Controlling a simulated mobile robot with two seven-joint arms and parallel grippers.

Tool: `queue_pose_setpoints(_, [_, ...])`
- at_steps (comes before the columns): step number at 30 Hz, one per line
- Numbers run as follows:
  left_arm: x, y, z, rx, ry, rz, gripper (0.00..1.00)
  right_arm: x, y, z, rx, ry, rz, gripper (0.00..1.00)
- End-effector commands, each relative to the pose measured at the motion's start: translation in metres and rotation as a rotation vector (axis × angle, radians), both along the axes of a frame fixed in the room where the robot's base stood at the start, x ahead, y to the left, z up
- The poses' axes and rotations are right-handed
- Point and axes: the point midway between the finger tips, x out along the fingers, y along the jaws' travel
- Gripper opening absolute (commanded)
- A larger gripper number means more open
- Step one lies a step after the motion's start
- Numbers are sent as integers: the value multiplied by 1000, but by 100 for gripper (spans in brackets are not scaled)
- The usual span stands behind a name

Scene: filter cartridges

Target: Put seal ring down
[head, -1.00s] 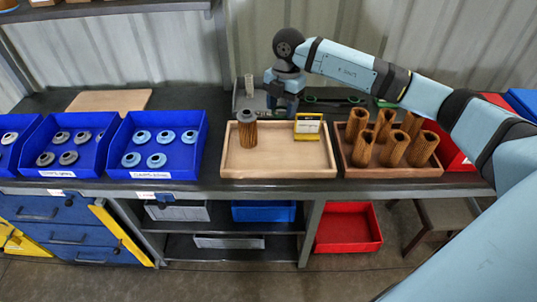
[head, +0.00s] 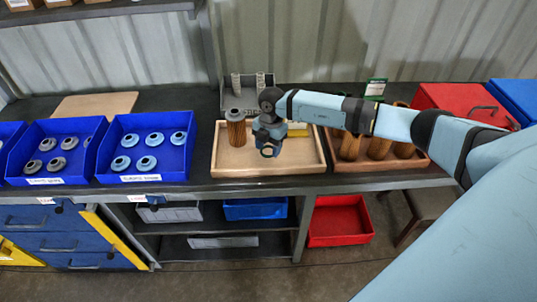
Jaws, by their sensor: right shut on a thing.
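My right gripper (head: 268,147) is shut on the seal ring (head: 268,153), a small dark ring at its fingertips. It hangs over the pale wooden tray (head: 290,168), right of the filter cartridge. Whether the ring touches the tray cannot be told. The brown pleated filter cartridge (head: 236,132) stands upright in the tray's left part, with a grey cap (head: 234,114) on top. A yellow item (head: 298,130) at the tray's back right is mostly hidden by my arm. My left gripper is out of view.
A blue bin (head: 186,165) of light-blue caps and another blue bin (head: 42,181) of grey caps stand at left. A brown tray (head: 404,162) of several cartridges stands right, partly behind my arm. A grey rack (head: 258,88) stands behind. The wooden tray's front right is clear.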

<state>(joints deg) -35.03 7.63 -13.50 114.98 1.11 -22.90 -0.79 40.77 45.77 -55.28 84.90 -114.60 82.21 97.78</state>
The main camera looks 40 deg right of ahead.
Motion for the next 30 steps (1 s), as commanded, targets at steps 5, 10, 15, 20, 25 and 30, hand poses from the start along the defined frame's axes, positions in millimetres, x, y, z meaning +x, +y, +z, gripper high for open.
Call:
queue_pose_setpoints(5, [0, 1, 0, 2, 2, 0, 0, 0, 0, -24, -1, 2, -1, 31])
queue_pose_setpoints(10, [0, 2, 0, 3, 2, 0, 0, 0, 0, -41, 0, 1, 0, 31])
queue_pose_setpoints(15, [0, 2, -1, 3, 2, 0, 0, 0, 0, -40, 0, 0, 0, 31])
queue_pose_setpoints(20, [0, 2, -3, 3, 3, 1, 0, 0, 0, -44, 0, 1, 0, 31])
queue_pose_setpoints(25, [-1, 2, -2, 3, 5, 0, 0, 0, 0, -43, 0, 1, 0, 78])
queue_pose_setpoints(30, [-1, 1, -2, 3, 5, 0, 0, 0, 0, -43, 0, 1, 0, 78])
